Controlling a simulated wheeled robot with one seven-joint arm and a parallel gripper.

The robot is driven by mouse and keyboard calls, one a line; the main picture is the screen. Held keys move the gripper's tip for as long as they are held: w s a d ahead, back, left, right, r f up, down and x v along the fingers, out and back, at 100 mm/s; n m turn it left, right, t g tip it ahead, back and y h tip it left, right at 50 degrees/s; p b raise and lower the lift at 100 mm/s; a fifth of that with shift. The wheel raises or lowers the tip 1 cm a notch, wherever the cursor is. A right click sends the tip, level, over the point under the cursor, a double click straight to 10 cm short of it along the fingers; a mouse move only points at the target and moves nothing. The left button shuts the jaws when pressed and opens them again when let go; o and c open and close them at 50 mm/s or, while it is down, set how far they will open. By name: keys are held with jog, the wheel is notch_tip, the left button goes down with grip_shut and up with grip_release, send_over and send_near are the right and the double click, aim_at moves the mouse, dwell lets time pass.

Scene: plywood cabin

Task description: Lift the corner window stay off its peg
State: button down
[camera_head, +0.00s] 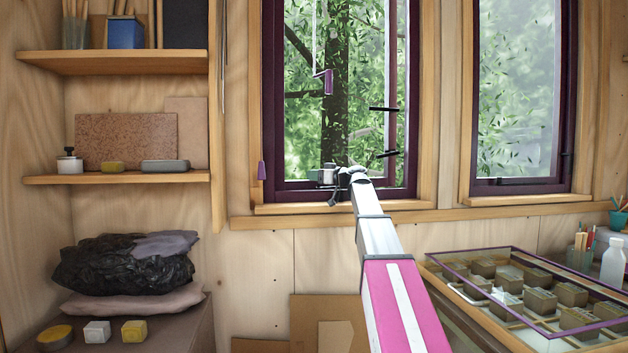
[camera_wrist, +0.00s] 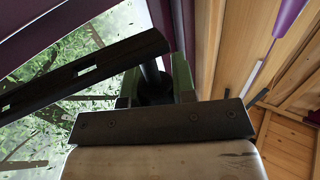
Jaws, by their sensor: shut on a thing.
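The window stay (camera_wrist: 85,72) is a dark flat bar with slots, running diagonally across the wrist view in front of the purple window frame (camera_wrist: 35,35). My gripper (camera_wrist: 155,85) has its greenish fingers closed around a dark upright part at the bar's right end. In the head view my gripper (camera_head: 325,175) is at the sill of the left window (camera_head: 272,100), low in its frame. There the stay is too small to make out clearly. The peg cannot be told apart from the dark parts between the fingers, so I cannot tell whether the stay sits on it.
The right window (camera_head: 515,90) has a purple frame. A purple crank-shaped thing (camera_head: 325,82) hangs in front of the left window. Shelves (camera_head: 115,62) stand at left. A glass-topped case (camera_head: 470,255) with small blocks lies at lower right. A purple-handled thing (camera_wrist: 288,15) shows in the wrist view.

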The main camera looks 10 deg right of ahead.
jog(key=w+d+r+m, duration=0.1)
jog(key=r+m, duration=0.1)
jog(key=r, duration=0.3)
jog(key=w+d+r+m+t, duration=0.1)
jog(key=d+r+m, duration=0.1)
jog(key=r, duration=0.3)
jog(key=shift+r+y, duration=0.15)
jog(key=shift+y, duration=0.15)
jog(key=shift+d, duration=0.1)
jog(key=c, duration=0.9)
grip_release()
jog(key=shift+r, duration=0.1)
jog(key=v, duration=1)
jog(key=shift+s+d+f, duration=0.25)
jog(key=shift+d, duration=0.05)
jog(key=shift+s, duration=0.1)
